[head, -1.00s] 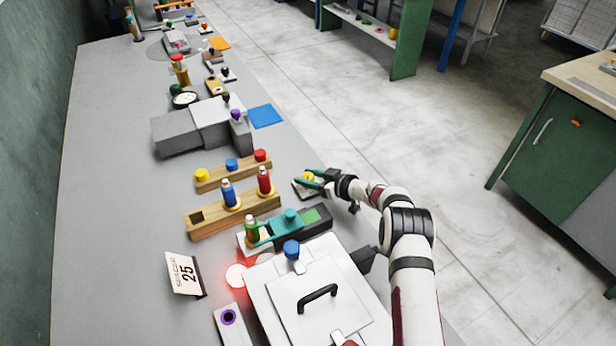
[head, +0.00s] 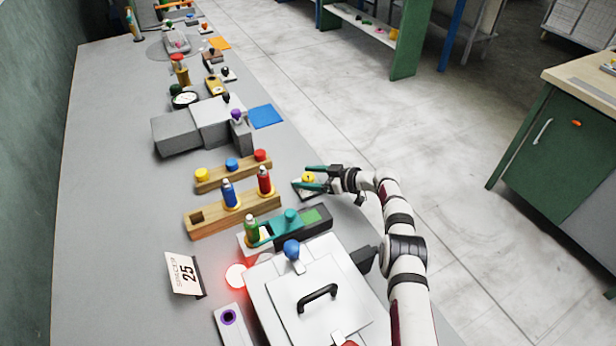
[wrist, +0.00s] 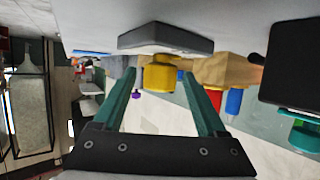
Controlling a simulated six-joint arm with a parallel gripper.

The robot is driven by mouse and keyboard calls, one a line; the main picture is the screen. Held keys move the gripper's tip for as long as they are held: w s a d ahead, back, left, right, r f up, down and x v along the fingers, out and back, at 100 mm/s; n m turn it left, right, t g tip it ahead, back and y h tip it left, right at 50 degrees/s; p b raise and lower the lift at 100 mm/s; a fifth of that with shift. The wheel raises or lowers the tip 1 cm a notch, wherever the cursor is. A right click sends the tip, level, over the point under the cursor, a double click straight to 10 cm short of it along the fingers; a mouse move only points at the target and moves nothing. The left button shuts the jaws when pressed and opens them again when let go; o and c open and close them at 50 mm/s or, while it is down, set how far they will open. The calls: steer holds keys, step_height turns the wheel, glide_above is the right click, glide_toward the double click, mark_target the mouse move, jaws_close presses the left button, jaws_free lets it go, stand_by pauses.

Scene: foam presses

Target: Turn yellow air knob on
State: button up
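The yellow air knob (head: 307,177) sits on a small dark-edged base (head: 305,192) near the bench's right edge in the head view. In the wrist view the yellow knob (wrist: 160,72) is at top centre, below its grey base (wrist: 165,40) in that upside-down picture. My gripper (head: 312,178) is at the knob, with green fingers apart. In the wrist view its fingers (wrist: 162,75) lie on either side of the knob, with gaps showing. I cannot tell the knob's turn setting.
A wooden rack (head: 268,207) with blue and red bottles stands left of the gripper. A teal device (head: 290,230) and a white lidded press (head: 345,270) stand nearer. A blue mat (head: 265,116) lies farther back. Open floor is to the right.

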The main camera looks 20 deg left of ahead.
steer(key=v, duration=1.5)
steer(key=shift+d, duration=0.4)
steer(key=shift+w+r, duration=0.1)
steer(key=shift+r, duration=0.05)
